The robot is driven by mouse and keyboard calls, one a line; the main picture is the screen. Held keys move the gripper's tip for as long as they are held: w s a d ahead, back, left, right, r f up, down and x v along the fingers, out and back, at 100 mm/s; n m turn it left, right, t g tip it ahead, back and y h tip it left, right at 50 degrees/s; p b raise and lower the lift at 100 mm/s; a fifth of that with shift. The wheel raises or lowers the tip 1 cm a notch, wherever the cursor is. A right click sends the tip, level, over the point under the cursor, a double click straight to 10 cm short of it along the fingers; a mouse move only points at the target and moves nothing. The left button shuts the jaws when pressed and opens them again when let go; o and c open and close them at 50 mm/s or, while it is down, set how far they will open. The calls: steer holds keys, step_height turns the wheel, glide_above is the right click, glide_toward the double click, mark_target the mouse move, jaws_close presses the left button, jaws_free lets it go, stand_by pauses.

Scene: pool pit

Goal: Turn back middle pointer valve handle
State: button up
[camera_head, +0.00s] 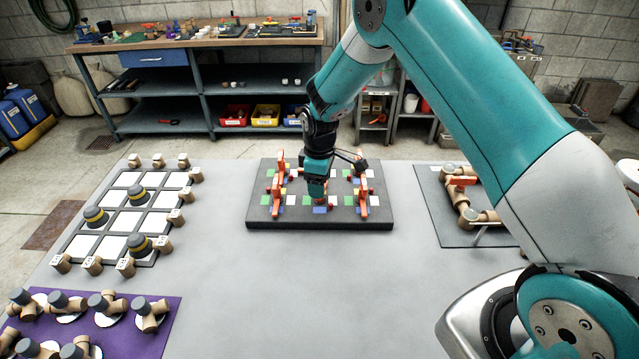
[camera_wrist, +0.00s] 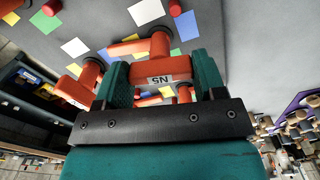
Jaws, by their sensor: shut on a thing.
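A dark board (camera_head: 255,222) on the grey table carries several red-orange pointer valve handles, with coloured squares around them. My gripper (camera_head: 317,188) reaches down over the board's middle column and hides much of it. In the wrist view, my gripper (camera_wrist: 158,85) has its teal fingers on either side of a red-orange pointer handle (camera_wrist: 160,68) with a white label, and is shut on it. The view does not show clearly whether this is the back middle handle. Handles at the left (camera_head: 276,196) and right (camera_head: 362,200) stand clear of the fingers.
A tile grid (camera_head: 95,225) with wooden pieces is at the left, and a purple mat (camera_head: 165,335) with pipe fittings at the front left. A pipe panel (camera_head: 430,190) lies at the right, partly behind my arm. The table in front of the board is clear.

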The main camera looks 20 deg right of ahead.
steer(key=m+b, duration=0.1)
steer(key=m, duration=0.3)
steer(key=shift+m+b, duration=0.3)
steer(key=shift+b, duration=0.1)
steer(key=m+b, duration=0.1)
steer(key=m, duration=0.2)
steer(key=shift+m, duration=0.3)
steer(key=m, duration=0.3)
steer(key=shift+m+b, duration=0.3)
steer(key=shift+b, duration=0.1)
steer(key=shift+m+b, duration=0.3)
steer(key=shift+m, duration=1.4)
steer(key=shift+w+r, duration=0.1)
steer(key=o, duration=0.9)
step_height(320, 180, up, 17)
steer(key=b, duration=0.2)
steer(key=shift+r+b, duration=0.15)
steer(key=shift+b, duration=0.15)
